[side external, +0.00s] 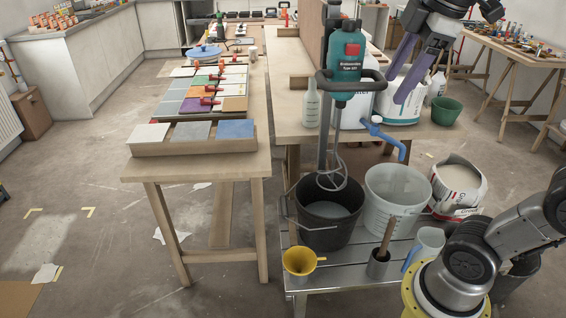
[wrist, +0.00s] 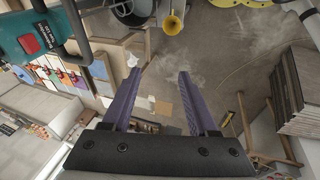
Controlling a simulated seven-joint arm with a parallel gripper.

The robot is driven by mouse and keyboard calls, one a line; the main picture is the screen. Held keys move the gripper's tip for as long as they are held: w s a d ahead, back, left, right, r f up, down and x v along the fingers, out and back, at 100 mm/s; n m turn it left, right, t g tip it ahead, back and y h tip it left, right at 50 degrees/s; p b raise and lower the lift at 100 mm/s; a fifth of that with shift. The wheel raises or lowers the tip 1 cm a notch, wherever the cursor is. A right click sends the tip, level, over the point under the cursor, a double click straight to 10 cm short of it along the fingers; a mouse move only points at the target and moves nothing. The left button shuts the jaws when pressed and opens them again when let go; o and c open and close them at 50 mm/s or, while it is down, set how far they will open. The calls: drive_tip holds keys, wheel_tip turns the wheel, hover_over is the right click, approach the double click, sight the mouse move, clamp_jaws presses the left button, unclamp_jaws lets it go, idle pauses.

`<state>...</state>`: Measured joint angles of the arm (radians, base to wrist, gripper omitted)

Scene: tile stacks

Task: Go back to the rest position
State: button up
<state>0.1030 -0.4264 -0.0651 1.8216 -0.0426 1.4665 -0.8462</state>
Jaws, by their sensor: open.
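My gripper (side external: 393,95) is raised at the upper right of the side view, above the white containers, with its purple fingers pointing down. In the wrist view my gripper (wrist: 160,74) is open, with nothing between its fingers. On the narrow wooden bench (side external: 190,165) a wooden block (side external: 195,146) carries a white tile (side external: 152,133), a grey tile (side external: 190,131) and a blue tile (side external: 235,129). Several coloured tiles (side external: 200,88) with red-handled tools lie behind them. These tiles also show at the left of the wrist view (wrist: 60,75).
A green mixer (side external: 345,68) stands left of my gripper, its paddle over a black bucket (side external: 328,225). A green pot (side external: 446,111) stands right. Open floor lies left of the bench.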

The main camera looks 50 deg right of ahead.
drive_tip(key=s+a+f+m+t, duration=0.1)
drive_tip(key=f+m, duration=0.3)
drive_tip(key=f, duration=0.4)
drive_tip(key=s+a+f+m, duration=0.2)
drive_tip(key=s+f+m, duration=0.1)
drive_tip(key=f, duration=0.5)
drive_tip(key=shift+s+f+m+t+y, duration=0.15)
drive_tip(key=shift+s+m+t+y, duration=0.2)
drive_tip(key=shift+m, duration=0.35)
drive_tip(key=shift+w, duration=0.1)
idle(0.4)
